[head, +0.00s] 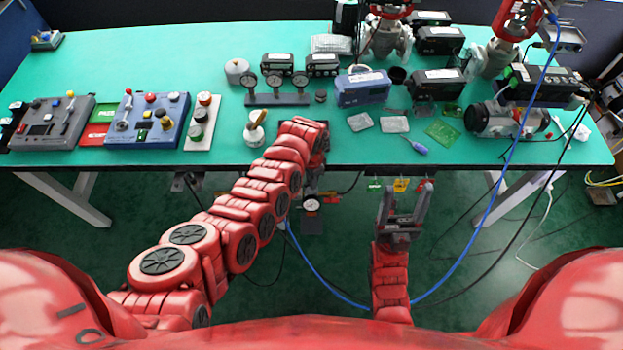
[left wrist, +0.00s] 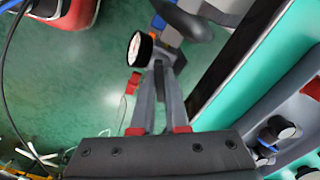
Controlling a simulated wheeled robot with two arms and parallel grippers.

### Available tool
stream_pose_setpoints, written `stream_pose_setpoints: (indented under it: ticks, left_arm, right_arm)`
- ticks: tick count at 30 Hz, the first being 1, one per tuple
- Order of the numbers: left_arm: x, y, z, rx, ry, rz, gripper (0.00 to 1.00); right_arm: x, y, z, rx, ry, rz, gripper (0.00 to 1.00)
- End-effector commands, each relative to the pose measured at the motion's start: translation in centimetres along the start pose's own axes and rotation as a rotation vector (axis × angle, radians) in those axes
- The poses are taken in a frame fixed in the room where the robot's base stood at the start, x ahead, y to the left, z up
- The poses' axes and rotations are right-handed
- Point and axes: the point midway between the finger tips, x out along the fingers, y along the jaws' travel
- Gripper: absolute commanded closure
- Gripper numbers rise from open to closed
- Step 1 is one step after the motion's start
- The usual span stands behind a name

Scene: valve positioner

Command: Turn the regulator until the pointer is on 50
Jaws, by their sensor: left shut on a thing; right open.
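The regulator's round gauge (head: 311,204) has a white face and dark rim, and hangs below the front edge of the table in the head view. In the left wrist view the gauge (left wrist: 141,50) is just left of my fingertips. Its pointer is too small to read. My left gripper (left wrist: 160,68) is shut on a dark part of the regulator between its fingers, probably the knob, which is mostly hidden. In the head view my left arm covers much of the regulator. My right gripper (head: 406,194) is open and empty, right of the gauge.
The green table (head: 200,60) carries control boxes, gauges and valves. A blue hose (head: 478,215) and black cables cross the right side. The floor in front is mostly free.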

Motion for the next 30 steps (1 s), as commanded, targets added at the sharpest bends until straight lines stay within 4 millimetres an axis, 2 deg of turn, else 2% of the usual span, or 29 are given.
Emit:
stream_pose_setpoints:
  ticks: [13,14,18,30]
  left_arm:
    - [0.09,0.03,0.14,0.013,-0.004,0.002,1.00]
    - [0.09,0.03,0.14,0.013,-0.004,0.002,0.84]
    - [0.06,0.01,0.10,0.013,-0.003,0.001,0.59]
    - [-0.29,-0.05,-0.07,0.013,0.002,-0.002,0.57]
  right_arm:
    - [0.08,0.00,-0.01,0.000,0.000,0.000,0.38]
    - [0.07,0.00,-0.01,0.000,0.000,0.000,0.38]
    - [0.07,0.01,-0.01,0.000,0.000,0.000,0.38]
    - [0.07,0.00,-0.01,0.000,0.000,0.000,0.38]
